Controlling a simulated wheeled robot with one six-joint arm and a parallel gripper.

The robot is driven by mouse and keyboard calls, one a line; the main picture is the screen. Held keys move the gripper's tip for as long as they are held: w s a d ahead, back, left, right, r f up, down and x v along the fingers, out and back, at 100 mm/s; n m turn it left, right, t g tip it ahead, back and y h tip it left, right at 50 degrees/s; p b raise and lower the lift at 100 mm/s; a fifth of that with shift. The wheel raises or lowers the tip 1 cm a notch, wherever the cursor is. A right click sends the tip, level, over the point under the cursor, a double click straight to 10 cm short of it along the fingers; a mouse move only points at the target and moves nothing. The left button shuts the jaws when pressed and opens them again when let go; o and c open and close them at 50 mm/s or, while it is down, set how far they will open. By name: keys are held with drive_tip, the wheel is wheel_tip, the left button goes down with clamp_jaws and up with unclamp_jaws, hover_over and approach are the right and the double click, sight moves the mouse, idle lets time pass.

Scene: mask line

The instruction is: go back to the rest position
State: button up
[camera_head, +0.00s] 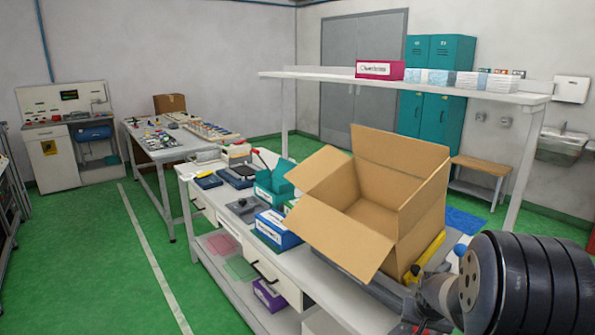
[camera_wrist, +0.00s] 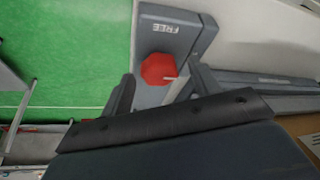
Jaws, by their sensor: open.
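My gripper (camera_wrist: 160,80) shows in the wrist view with its two dark fingers spread apart and nothing seen between them in its grasp. Beyond the fingers is a grey box (camera_wrist: 178,35) marked "FREE" with a red round button (camera_wrist: 158,68). I cannot tell whether the fingers touch it. In the head view, my arm fills the lower right corner and the gripper itself cannot be made out.
An open cardboard box (camera_head: 335,210) stands on the white workbench (camera_head: 335,295) beside my arm, with flaps spread. Blue (camera_head: 275,230) and teal boxes stand left of it. A shelf (camera_head: 330,82) spans above. Green floor (camera_head: 90,270) is clear at left.

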drive_tip(key=shift+w+a+f+m+h+b, duration=0.1)
drive_tip(key=shift+m+h+b, duration=0.2)
drive_tip(key=shift+m+b, duration=0.5)
drive_tip(key=shift+a+f+m+h+b, duration=0.1)
drive_tip(key=shift+m+h+b, duration=0.2)
drive_tip(key=shift+m+b, duration=0.45)
drive_tip(key=shift+r+m+g, duration=0.15)
drive_tip(key=shift+m+g, duration=0.25)
drive_tip(key=shift+m, duration=0.25)
